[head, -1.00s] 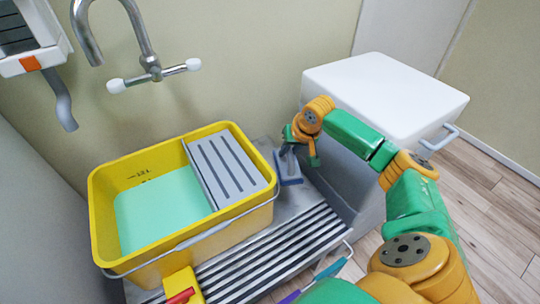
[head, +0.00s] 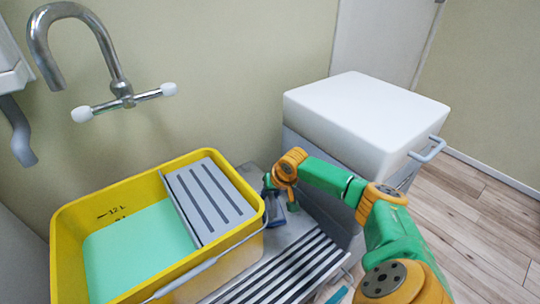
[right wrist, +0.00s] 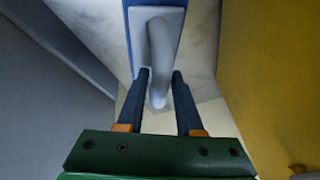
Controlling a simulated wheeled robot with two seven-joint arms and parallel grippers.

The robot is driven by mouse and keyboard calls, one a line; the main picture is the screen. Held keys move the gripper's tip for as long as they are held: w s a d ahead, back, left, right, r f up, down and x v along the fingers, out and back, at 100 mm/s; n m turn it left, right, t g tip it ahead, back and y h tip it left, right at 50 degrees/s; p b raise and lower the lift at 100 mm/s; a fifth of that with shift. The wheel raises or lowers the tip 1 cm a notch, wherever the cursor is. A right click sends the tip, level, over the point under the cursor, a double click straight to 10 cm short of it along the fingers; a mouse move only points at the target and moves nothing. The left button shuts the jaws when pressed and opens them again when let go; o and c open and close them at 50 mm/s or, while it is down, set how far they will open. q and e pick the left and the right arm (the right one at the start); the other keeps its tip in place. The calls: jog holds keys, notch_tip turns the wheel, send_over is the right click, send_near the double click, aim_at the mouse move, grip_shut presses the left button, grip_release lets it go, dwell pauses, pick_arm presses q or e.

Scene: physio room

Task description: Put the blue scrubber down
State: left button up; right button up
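The blue scrubber (right wrist: 181,22) shows in the right wrist view, with a blue base and a grey loop handle (right wrist: 160,60). In the head view the right gripper (head: 279,195) is just right of the yellow bucket, over the steel draining surface (head: 287,232). The scrubber (head: 293,206) is partly hidden there by the gripper. I cannot tell whether its base touches the surface. My left gripper is not in view.
The yellow bucket (head: 64,226) holds green liquid and a grey slotted tray (head: 212,200). A white-topped cabinet (head: 365,112) with a handle stands at the right. A steel tap (head: 112,75) is on the wall. The ribbed rack (head: 282,272) is in front.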

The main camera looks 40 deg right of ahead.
jog(key=shift+o, duration=0.9)
jog(key=shift+s+r, duration=0.1)
jog(key=shift+r, duration=0.35)
pick_arm(q)
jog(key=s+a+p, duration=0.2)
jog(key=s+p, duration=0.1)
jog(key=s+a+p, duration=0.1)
jog(key=p, duration=0.1)
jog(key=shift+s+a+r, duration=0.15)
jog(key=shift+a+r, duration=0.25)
pick_arm(e)
jog(key=v, duration=1.1)
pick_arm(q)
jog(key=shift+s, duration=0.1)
pick_arm(e)
jog(key=shift+s, duration=0.15)
